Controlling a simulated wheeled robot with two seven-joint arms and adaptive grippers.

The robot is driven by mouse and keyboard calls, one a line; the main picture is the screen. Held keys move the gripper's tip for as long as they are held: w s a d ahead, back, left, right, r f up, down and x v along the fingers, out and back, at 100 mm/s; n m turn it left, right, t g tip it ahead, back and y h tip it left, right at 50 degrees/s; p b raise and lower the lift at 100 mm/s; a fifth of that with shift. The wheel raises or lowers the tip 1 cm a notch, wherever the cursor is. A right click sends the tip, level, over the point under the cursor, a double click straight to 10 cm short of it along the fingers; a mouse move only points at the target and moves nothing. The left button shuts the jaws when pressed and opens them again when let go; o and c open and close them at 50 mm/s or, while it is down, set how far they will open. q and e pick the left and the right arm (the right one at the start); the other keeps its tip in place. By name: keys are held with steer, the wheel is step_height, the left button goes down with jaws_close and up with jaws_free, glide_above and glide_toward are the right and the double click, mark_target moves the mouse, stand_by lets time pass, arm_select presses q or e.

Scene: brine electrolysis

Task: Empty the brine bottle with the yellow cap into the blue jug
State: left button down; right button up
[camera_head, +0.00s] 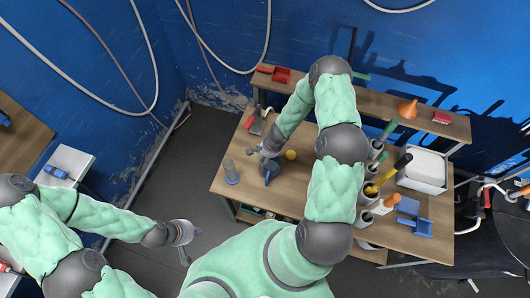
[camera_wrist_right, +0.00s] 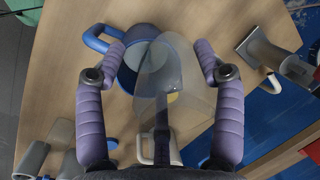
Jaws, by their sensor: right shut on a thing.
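The blue jug (camera_wrist_right: 128,80), with its blue rim and looped handle, stands on the wooden table; it also shows in the head view (camera_head: 271,174). My right gripper (camera_wrist_right: 162,72) is shut on a translucent bottle (camera_wrist_right: 178,62), which overlaps the jug's opening in the wrist view. I cannot tell its exact tilt or whether liquid is flowing. A small yellow thing (camera_wrist_right: 172,97) shows behind the bottle; a yellow round thing (camera_head: 291,155) lies beside my right gripper (camera_head: 266,154) in the head view. My left gripper (camera_head: 184,236) hangs off the table, its fingers unclear.
A clear piece with a blue base (camera_head: 231,172) stands at the table's left. A white mug (camera_wrist_right: 162,148) is near the jug. A raised shelf (camera_head: 388,98) runs along the back.

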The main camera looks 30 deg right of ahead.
steer(key=shift+s+r+p, duration=0.15)
steer(key=shift+p, duration=0.65)
arm_select(q)
steer(key=shift+r, duration=0.95)
arm_select(e)
steer(key=shift+d+g+h, duration=0.15)
steer(key=shift+g+h, duration=0.15)
arm_select(q)
steer(key=shift+b, duration=0.3)
arm_select(e)
steer(key=shift+s+g, duration=0.1)
steer(key=shift+g, duration=0.2)
steer(key=shift+d+h+b, duration=0.1)
steer(key=shift+h+b, duration=0.25)
steer(key=shift+h, duration=0.05)
arm_select(q)
steer(key=shift+f, duration=0.5)
arm_select(e)
steer(key=shift+g, duration=0.3)
arm_select(q)
steer(key=shift+f, duration=0.1)
arm_select(e)
steer(key=shift+s, duration=0.15)
